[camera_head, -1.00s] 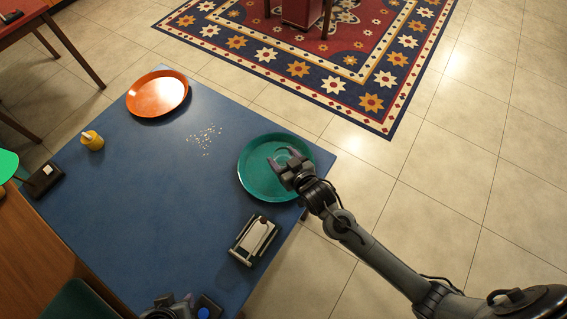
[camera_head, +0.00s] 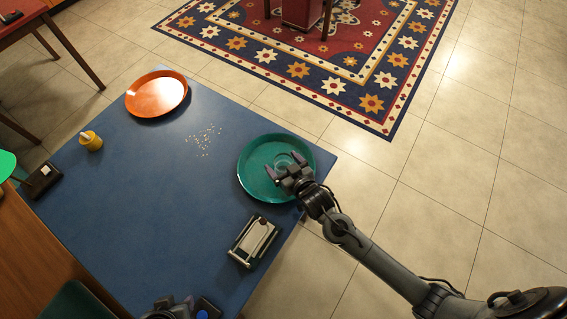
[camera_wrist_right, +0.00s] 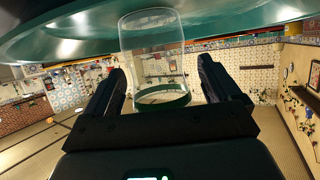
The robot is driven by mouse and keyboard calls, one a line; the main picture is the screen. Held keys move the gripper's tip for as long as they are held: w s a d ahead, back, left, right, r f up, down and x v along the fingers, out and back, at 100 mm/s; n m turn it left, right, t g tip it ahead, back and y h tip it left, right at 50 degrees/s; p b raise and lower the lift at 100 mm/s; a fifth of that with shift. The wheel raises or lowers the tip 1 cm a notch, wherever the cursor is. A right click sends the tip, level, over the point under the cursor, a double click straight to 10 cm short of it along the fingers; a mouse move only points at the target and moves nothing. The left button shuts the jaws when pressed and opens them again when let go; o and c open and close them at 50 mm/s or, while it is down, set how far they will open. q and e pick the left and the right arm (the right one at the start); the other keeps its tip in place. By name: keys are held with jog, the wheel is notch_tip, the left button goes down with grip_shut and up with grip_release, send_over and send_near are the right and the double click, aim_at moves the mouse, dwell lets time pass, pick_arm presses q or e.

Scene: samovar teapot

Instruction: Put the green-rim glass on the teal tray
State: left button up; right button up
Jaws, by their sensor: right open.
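The teal tray (camera_head: 252,184) lies at the right corner of the blue table. The clear glass (camera_head: 283,164) shows faintly on the tray between the fingers of my right gripper (camera_head: 284,166). In the right wrist view the glass (camera_wrist_right: 155,45) has a green rim and stands between the two fingers (camera_wrist_right: 165,90), with its far end against the tray (camera_wrist_right: 60,42). The right gripper is open, with visible gaps beside the glass. My left gripper (camera_head: 172,308) is only partly visible at the bottom edge, and its jaws are not clear.
An orange tray (camera_head: 157,94) and a yellow pot (camera_head: 91,141) stand on the blue table (camera_head: 150,200), with scattered crumbs (camera_head: 203,140) between the trays. A metal-framed device (camera_head: 253,241) sits near the teal tray. A black box (camera_head: 42,179) is at the left edge. The table's middle is clear.

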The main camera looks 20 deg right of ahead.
jog(key=shift+r, duration=0.1)
pick_arm(q)
jog(key=shift+r, duration=0.1)
pick_arm(e)
jog(key=shift+s+r, duration=0.1)
jog(key=shift+s, duration=0.1)
pick_arm(q)
notch_tip(320, 180, up, 2)
jog(key=shift+d+r+p, duration=0.15)
jog(key=shift+p, duration=1.1)
pick_arm(e)
jog(key=s+d+r+g, duration=0.1)
jog(key=s+g, duration=0.2)
jog(key=s, duration=0.5)
jog(key=s+d+r+g, duration=0.2)
jog(key=s+g, duration=0.1)
jog(key=s, duration=0.5)
jog(key=s+d+r+g+h, duration=0.1)
jog(key=s+g, duration=0.3)
jog(key=s, duration=0.5)
jog(key=shift+d+r+n, duration=0.2)
jog(key=shift+r+n, duration=0.05)
jog(key=shift+n, duration=0.15)
pick_arm(q)
jog(key=shift+r, duration=0.1)
pick_arm(e)
jog(key=shift+r, duration=0.1)
